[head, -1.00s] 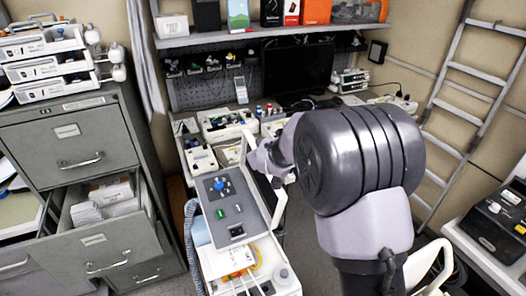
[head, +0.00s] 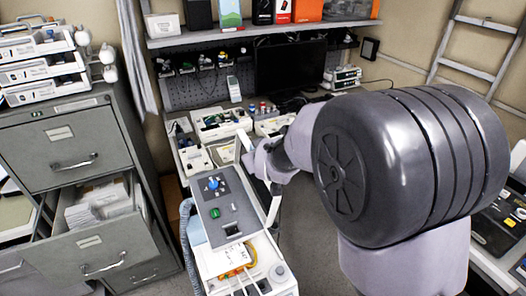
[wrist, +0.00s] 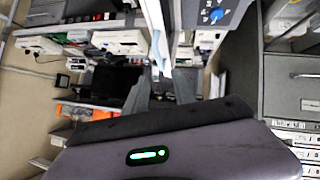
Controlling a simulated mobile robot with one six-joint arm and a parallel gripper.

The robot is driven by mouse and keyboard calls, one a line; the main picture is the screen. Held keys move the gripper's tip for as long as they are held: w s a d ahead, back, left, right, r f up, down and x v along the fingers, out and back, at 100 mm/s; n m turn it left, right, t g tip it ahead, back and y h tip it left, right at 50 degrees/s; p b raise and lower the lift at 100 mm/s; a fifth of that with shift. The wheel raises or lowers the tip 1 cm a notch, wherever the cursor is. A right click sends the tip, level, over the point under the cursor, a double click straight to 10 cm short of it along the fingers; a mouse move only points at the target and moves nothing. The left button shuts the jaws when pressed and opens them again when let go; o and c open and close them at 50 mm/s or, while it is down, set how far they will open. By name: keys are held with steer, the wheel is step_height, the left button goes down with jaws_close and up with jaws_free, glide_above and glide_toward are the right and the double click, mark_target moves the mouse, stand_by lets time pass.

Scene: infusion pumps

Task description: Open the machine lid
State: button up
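The machine (head: 277,272) is a white box at the lower middle of the head view. Its grey lid (head: 219,222) carries a blue knob (head: 213,184) and a green button. The lid is partly raised, and cables and orange and yellow parts show at its near end. A pale handle bar (head: 273,208) runs along the lid's right side. My gripper (head: 250,157) is at the far end of this bar. In the wrist view, my gripper's dark fingers (wrist: 157,76) close around the pale bar (wrist: 154,25); the exact contact is hard to see. The lid also shows in the wrist view (wrist: 222,12).
A grey filing cabinet (head: 65,135) stands at the left with an open drawer (head: 88,252) of papers. Several devices stand on the back bench, with a dark monitor (head: 292,66) behind. A shelf (head: 260,31) is above. Another device (head: 500,225) is at the right.

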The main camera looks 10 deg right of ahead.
steer(key=p+v, duration=0.2)
steer(key=v, duration=0.7)
steer(key=shift+s, duration=0.2)
steer(key=shift+r, duration=0.1)
steer(key=s+d+f+m+g+b, duration=0.1)
steer(key=s+f+m+b, duration=0.2)
steer(key=s, duration=0.6)
steer(key=s+d+f+m+g+b, duration=0.1)
steer(key=s+f+m+g+b, duration=0.1)
steer(key=s+f+b, duration=0.4)
steer(key=s+d+f+m+g+y+b, duration=0.1)
steer(key=s+f+m+b, duration=0.3)
steer(key=s+b, duration=0.4)
steer(key=s+d+f+g, duration=0.1)
steer(key=s, duration=0.5)
steer(key=shift+f+b, duration=0.3)
steer(key=shift+s, duration=0.1)
